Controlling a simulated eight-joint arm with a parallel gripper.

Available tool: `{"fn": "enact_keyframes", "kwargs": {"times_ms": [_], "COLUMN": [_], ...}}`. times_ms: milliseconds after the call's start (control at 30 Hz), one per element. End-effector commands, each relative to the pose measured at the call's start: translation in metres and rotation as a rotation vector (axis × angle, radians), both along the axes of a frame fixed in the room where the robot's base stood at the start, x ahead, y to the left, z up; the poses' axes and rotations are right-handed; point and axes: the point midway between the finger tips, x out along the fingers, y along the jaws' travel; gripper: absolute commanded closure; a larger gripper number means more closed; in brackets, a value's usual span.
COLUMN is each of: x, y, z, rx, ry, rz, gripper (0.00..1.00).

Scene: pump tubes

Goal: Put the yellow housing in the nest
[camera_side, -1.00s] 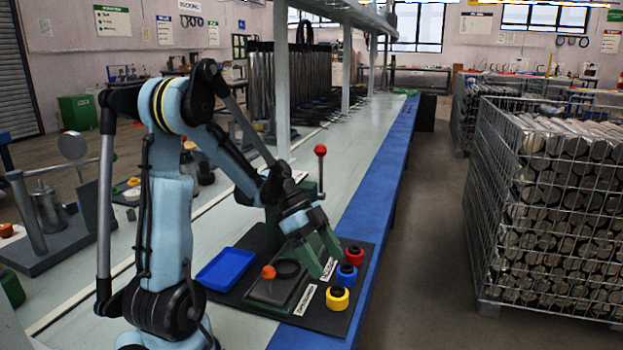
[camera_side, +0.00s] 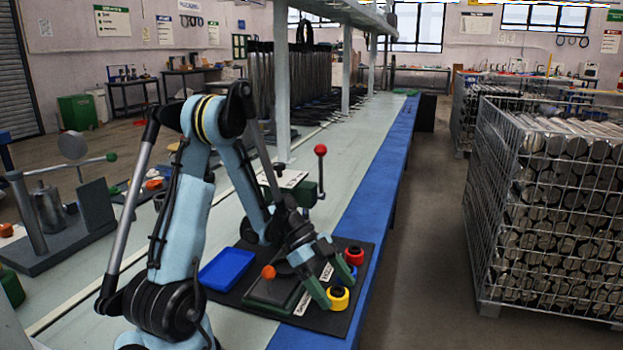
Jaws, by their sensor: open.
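The yellow housing (camera_side: 339,300) stands upright on the dark mat (camera_side: 312,319), its dark top partly covered by my gripper. My gripper (camera_side: 336,292) is open, with its two green fingers pointing down. The left finger is at the left edge of the yellow housing and the right finger is just above and behind it. I cannot tell whether either touches it. The dark green fixture (camera_side: 268,291) with an orange knob (camera_side: 268,272) lies to the left; the round nest on it is hidden behind my gripper.
A red housing (camera_side: 354,256) stands at the back right of the mat. The blue housing (camera_side: 353,270) in front of it is mostly hidden by a finger. A blue tray (camera_side: 227,269) lies left of the fixture. A red-knobbed lever (camera_side: 320,150) rises behind.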

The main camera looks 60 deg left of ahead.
Motion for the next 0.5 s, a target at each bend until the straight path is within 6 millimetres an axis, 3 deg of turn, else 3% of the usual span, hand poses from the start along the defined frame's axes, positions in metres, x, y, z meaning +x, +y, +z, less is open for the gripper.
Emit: {"fn": "enact_keyframes", "kwargs": {"times_ms": [233, 500], "x": [0.0005, 0.0004], "y": [-0.001, -0.0009], "z": [-0.0011, -0.001], "rx": [0.0, 0.0], "ry": [0.001, 0.001], "rz": [0.001, 0.001], "gripper": [0.2, 0.61]}}
